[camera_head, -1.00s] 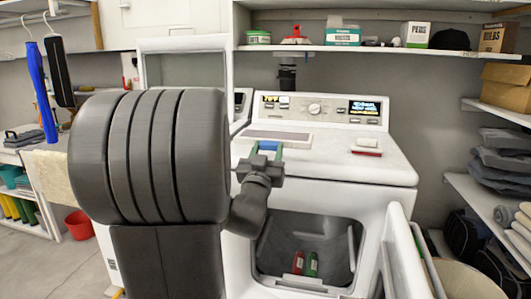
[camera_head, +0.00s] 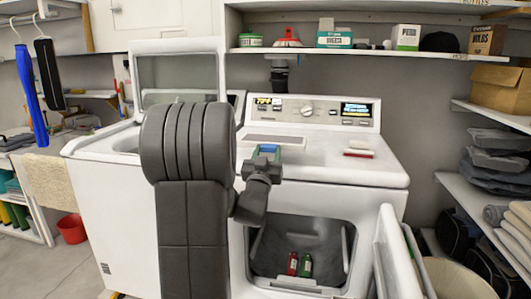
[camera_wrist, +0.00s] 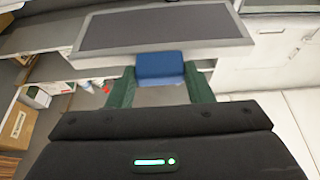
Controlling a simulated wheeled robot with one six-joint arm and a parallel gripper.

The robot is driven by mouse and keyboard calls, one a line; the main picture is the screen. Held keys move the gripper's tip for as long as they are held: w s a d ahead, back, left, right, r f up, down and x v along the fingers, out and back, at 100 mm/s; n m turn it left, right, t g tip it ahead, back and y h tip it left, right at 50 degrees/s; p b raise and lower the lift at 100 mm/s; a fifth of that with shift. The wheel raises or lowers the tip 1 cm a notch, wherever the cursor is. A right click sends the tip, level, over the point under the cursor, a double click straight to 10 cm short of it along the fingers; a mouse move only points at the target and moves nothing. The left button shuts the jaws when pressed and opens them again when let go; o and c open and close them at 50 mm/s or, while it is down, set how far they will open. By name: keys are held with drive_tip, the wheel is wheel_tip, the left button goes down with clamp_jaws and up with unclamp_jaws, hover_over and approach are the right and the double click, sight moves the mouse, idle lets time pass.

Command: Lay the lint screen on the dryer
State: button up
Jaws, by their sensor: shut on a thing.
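The dryer (camera_head: 345,172) is white, with its front door open and a control panel (camera_head: 310,110) at the back of its top. My gripper (camera_head: 264,154) is over the left part of the dryer top. Its green fingers (camera_wrist: 162,88) are shut on the blue handle (camera_wrist: 174,68) of the lint screen. The lint screen (camera_wrist: 165,28) is a dark grey panel in a pale frame, reaching out beyond the fingers. In the head view the lint screen (camera_head: 275,140) looks thin and nearly flat above the dryer top. I cannot tell whether it touches the surface.
A red and white item (camera_head: 358,153) lies on the dryer top at the right. A washer (camera_head: 110,190) with its lid raised stands at the left. A shelf (camera_head: 350,51) with boxes hangs above. The open dryer door (camera_head: 392,250) sticks out front right; two bottles (camera_head: 299,265) lie inside the drum.

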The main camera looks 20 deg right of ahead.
drive_tip(key=shift+w+d+f, duration=0.2)
drive_tip(key=shift+w+d, duration=0.25)
drive_tip(key=shift+w, duration=0.3)
drive_tip(key=f+b, duration=0.5)
drive_tip(key=shift+w+d+f, duration=0.1)
drive_tip(key=shift+w+d, duration=0.15)
drive_tip(key=shift+w, duration=0.1)
drive_tip(key=o, duration=1.4)
drive_tip(key=v, duration=1.3)
drive_tip(key=shift+s+a+f, duration=0.1)
drive_tip(key=shift+s+a, duration=0.2)
drive_tip(key=shift+w, duration=0.1)
